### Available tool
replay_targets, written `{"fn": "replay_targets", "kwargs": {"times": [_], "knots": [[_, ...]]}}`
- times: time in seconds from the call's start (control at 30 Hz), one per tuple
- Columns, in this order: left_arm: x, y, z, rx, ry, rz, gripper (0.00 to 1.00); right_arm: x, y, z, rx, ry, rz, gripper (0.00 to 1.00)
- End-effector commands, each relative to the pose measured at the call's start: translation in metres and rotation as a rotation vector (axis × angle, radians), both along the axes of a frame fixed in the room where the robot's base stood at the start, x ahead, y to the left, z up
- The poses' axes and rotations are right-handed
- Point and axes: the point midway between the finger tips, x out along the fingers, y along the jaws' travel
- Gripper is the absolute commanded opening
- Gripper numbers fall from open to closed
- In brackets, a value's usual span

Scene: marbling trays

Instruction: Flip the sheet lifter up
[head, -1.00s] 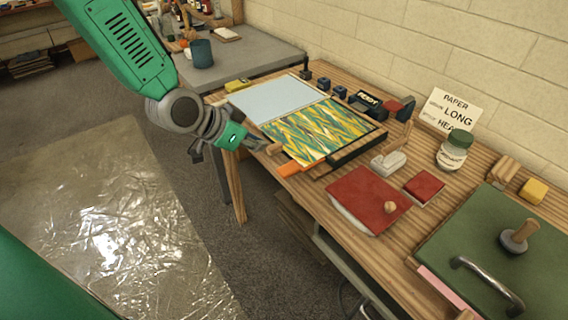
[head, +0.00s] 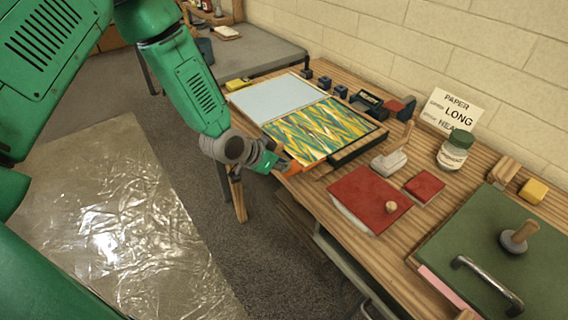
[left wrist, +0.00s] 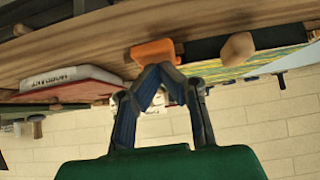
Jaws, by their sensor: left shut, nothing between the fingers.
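An orange tab (head: 293,168) sticks out at the near edge of the tray with the yellow and green marbled pattern (head: 318,130); it looks like the sheet lifter's grip. A pale blue panel (head: 276,98) lies flat beside the pattern. My left gripper (head: 281,164) is at the tab and partly covers it. In the left wrist view, its shut, empty fingertips (left wrist: 160,68) overlap the orange tab (left wrist: 153,50); whether they touch it I cannot tell. A round wooden knob (left wrist: 237,48) is beside the tab there. My right gripper is out of view.
Farther right are a jar (head: 453,150), a paper sign (head: 452,112) and a green board (head: 500,235) with a metal handle.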

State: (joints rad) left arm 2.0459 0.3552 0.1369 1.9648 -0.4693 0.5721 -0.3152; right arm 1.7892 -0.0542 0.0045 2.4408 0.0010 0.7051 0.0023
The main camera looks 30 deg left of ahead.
Motion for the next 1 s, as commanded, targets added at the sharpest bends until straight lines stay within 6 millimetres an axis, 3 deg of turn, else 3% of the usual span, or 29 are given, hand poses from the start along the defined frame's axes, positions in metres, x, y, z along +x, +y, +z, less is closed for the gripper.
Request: {"fn": "replay_targets", "kwargs": {"times": [0.4,0.73,1.0], "knots": [[0.0,-0.003,-0.003,0.001,-0.005,0.0,0.0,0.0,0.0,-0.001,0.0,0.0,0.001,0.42],[-0.005,0.002,-0.021,-0.08,-0.164,0.001,0.0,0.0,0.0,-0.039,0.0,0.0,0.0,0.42],[-0.004,0.001,-0.014,-0.08,-0.168,-0.001,0.0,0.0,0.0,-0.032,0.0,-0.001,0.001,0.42]]}}
